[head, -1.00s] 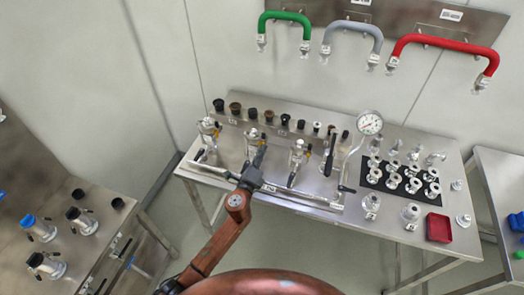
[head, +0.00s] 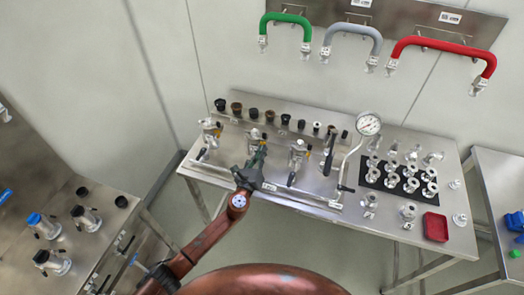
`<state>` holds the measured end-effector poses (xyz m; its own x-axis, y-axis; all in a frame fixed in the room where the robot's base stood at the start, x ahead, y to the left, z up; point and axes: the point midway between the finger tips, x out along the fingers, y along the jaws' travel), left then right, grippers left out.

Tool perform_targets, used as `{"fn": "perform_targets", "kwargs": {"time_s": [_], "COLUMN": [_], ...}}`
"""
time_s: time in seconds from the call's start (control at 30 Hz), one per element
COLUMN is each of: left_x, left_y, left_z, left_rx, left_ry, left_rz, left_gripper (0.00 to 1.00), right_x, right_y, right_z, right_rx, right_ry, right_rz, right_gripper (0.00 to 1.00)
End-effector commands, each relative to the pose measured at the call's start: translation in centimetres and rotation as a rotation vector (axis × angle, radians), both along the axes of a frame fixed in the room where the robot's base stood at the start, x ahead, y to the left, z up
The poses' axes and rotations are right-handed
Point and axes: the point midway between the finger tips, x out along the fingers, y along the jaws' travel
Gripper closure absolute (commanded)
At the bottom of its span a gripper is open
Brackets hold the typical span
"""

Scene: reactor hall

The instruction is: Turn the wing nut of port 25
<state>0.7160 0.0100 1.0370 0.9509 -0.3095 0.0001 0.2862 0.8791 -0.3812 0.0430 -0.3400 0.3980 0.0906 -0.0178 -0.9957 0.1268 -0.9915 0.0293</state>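A row of metal port fittings with valves stands along the steel bench: a left one (head: 209,128), a middle one (head: 253,138) and a right one (head: 297,150). Their number labels are too small to read, so I cannot tell which is port 25, and no wing nut can be made out clearly. My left gripper (head: 260,155) is at the middle fitting, its dark fingers overlapping the fitting's lower front. I cannot tell whether it touches the fitting or whether its fingers are open or shut. My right gripper is not in view.
Dark caps (head: 237,108) line the bench's back ledge. A pressure gauge (head: 369,124) rises right of the fittings. A black mat (head: 371,182) with several metal fittings and a red tray (head: 436,227) lie further right. Coloured hoses (head: 442,49) hang on the wall.

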Motion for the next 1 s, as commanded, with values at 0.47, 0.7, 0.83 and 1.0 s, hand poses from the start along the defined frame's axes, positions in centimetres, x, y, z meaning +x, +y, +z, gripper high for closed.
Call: {"fn": "perform_targets", "kwargs": {"time_s": [0.47, 0.7, 0.83, 1.0], "left_x": [0.0, 0.0, 0.01, 0.01], "left_y": [0.16, 0.16, 0.12, 0.09], "left_z": [-0.27, -0.27, -0.18, -0.11], "left_rx": [0.043, 0.042, 0.042, 0.04], "left_ry": [-0.011, -0.01, -0.011, -0.012], "left_rz": [0.002, 0.002, 0.001, 0.001], "left_gripper": [1.0, 0.9, 0.81, 0.74], "right_x": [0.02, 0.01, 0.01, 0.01], "right_y": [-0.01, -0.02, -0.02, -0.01], "right_z": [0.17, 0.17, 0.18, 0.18], "right_rx": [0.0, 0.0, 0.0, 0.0], "right_ry": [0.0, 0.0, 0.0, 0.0], "right_rz": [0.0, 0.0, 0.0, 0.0], "right_gripper": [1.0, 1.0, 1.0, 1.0]}}
